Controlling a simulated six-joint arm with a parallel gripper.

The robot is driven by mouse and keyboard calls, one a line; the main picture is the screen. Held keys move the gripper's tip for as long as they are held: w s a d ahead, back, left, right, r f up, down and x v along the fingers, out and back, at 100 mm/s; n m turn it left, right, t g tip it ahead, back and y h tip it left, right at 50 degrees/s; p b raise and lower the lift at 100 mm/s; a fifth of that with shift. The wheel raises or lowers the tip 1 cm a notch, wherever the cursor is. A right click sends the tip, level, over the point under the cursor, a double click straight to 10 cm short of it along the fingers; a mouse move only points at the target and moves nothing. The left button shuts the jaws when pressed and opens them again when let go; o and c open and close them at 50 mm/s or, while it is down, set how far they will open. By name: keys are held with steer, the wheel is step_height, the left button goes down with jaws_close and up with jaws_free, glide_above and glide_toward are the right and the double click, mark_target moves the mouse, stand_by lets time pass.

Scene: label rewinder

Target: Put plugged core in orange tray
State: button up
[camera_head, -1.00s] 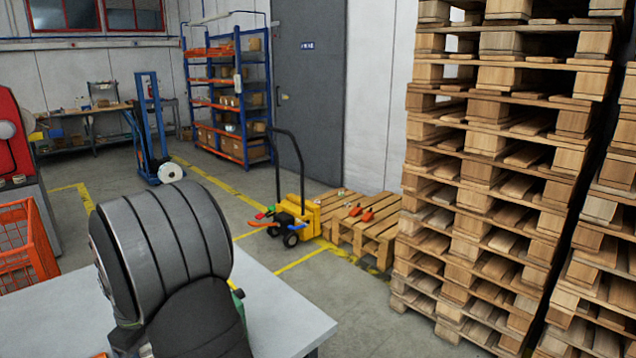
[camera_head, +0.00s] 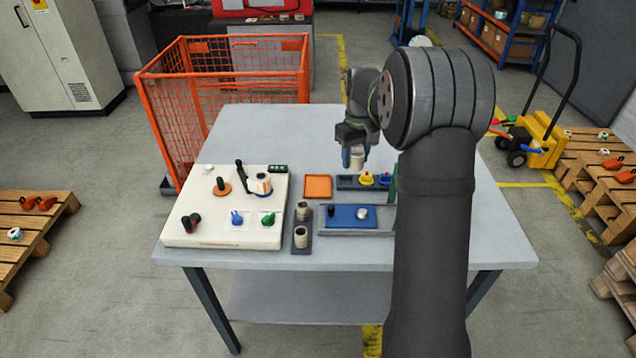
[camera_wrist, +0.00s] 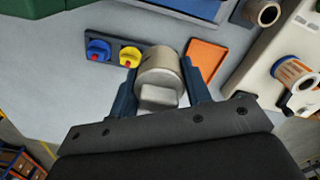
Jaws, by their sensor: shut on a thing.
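My gripper (camera_head: 355,155) is shut on a beige core (camera_head: 357,161) and holds it above the table, behind and right of the orange tray (camera_head: 318,178). In the wrist view the core (camera_wrist: 158,65) sits between the two dark blue fingers (camera_wrist: 160,92). A pale grey block-like piece shows at its near end; I cannot tell whether this is a plug. The orange tray (camera_wrist: 204,60) lies flat, looks empty, and is to the right of the core in the wrist view.
A dark holder (camera_head: 345,183) with yellow (camera_head: 366,179) and blue (camera_head: 384,180) pieces lies right of the tray. Two cores (camera_head: 301,236) stand in a dark rack in front. A cream machine panel (camera_head: 222,236) with knobs and a blue-topped tray (camera_head: 349,217) are nearby.

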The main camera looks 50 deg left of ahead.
glide_above(318, 187)
step_height(318, 187, down, 6)
steer(key=shift+a+f, duration=0.1)
steer(key=shift+f, duration=2.15)
steer(key=shift+f, duration=0.2)
steer(key=o, duration=0.7)
steer(key=shift+o, duration=0.2)
steer(key=shift+r, duration=0.1)
step_height(318, 187, up, 12)
steer(key=shift+r, duration=0.1)
